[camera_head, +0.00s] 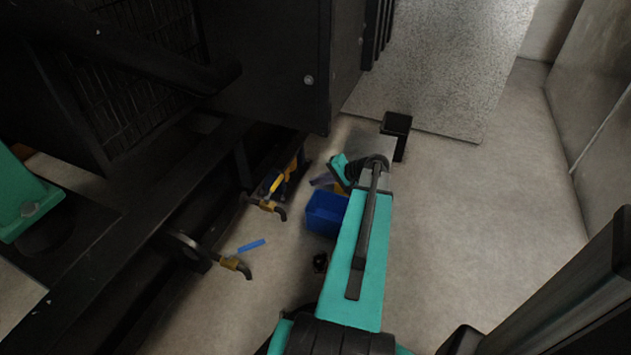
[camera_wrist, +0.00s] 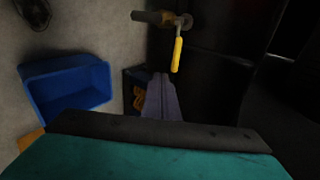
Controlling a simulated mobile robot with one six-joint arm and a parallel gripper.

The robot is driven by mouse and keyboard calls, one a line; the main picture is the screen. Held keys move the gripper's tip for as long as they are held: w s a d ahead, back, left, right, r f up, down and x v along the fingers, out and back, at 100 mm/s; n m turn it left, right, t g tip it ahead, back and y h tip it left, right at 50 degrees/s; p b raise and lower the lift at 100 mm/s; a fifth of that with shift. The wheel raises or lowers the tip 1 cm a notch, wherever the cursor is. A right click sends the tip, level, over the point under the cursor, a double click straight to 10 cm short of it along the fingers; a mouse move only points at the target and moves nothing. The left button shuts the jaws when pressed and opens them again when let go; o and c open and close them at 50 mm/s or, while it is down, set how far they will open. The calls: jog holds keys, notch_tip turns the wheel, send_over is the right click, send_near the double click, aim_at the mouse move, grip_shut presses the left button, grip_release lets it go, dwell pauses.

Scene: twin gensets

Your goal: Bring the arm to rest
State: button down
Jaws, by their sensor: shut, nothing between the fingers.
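My arm (camera_head: 358,250) reaches forward from the bottom of the head view, with its wrist bent down to the left beside the genset. My gripper (camera_head: 320,180) is partly hidden behind my wrist there. In the wrist view my gripper (camera_wrist: 162,78) shows as a narrow grey-purple wedge, with its fingers together and nothing visible between them. It points toward the dark genset side, below a brass valve (camera_wrist: 153,17) with a yellow lever (camera_wrist: 177,54). I see a gap in the picture between the fingertips and the lever; the depth between them is hard to tell.
A blue bin (camera_head: 324,213) stands on the floor beside my arm. A yellow-handled tap (camera_head: 268,204) and a brass tap (camera_head: 236,265) near a blue strip (camera_head: 251,245) stick out from the black genset frame (camera_head: 120,235). Open floor (camera_head: 490,220) lies to the right.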

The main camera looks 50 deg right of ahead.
jog(key=w+a+r+n+g+y+p, duration=0.1)
jog(key=w+a+n+y+p, duration=0.1)
jog(key=w+a+p, duration=0.5)
jog(key=w+a+r+n+g+y+p, duration=0.15)
jog(key=w+a, duration=0.25)
jog(key=a, duration=0.8)
jog(key=s+a+f+n+g+y+p, duration=0.15)
jog(key=a+n+g+p, duration=0.55)
jog(key=a, duration=1.5)
jog(key=s+a+n+g+h+p, duration=0.1)
jog(key=s+a+g+p, duration=0.2)
jog(key=s+a+p, duration=0.9)
jog(key=s+a+n+g+h+p, duration=0.2)
jog(key=s+a+n+g+h, duration=0.1)
jog(key=s, duration=0.8)
jog(key=s+d+n+h, duration=0.1)
jog(key=s+d+h, duration=0.2)
jog(key=d, duration=0.2)
jog(key=shift+s+d, duration=0.25)
